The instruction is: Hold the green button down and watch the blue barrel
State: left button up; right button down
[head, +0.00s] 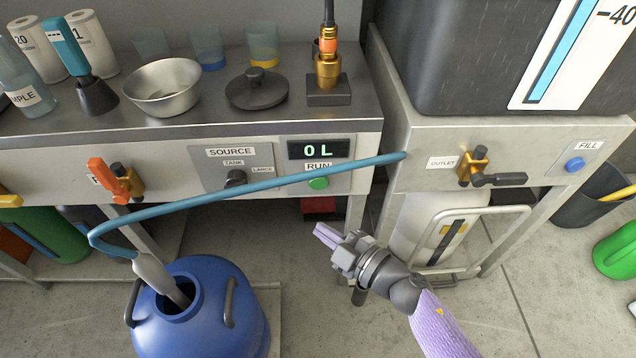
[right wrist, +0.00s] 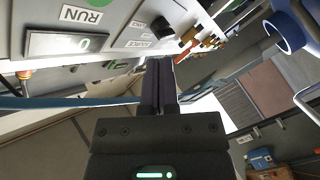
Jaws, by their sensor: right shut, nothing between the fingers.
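The green button (head: 317,183) sits under the RUN label on the front panel, below a display (head: 318,150) reading 0 L. The blue hose passes close by it. The blue barrel (head: 240,318) stands on the floor at lower left, its top opening holding a grey nozzle (head: 155,275) on the blue hose (head: 250,187). My right gripper (head: 324,234) is shut and empty, below the button and apart from it. In the right wrist view its closed fingers (right wrist: 158,85) point toward the panel area, with the RUN label (right wrist: 80,15) at upper left. My left gripper is not in view.
The bench front has an orange-handled valve (head: 118,180) and a SOURCE knob (head: 236,178). At right is an OUTLET valve (head: 478,168) and a blue FILL button (head: 574,164) under a dark tank (head: 450,60). Open floor lies around my right gripper.

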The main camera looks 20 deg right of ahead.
aim_at(313, 186)
jog(key=w+d+b, duration=0.1)
jog(key=w+d, duration=0.1)
jog(key=w, duration=0.5)
jog(key=shift+b, duration=0.4)
jog(key=shift+w, duration=0.1)
dwell(1.5)
jog(key=shift+w+d, duration=0.15)
jog(key=shift+w, duration=0.15)
jog(key=shift+w+d, duration=0.15)
jog(key=shift+w, duration=0.35)
dwell(4.5)
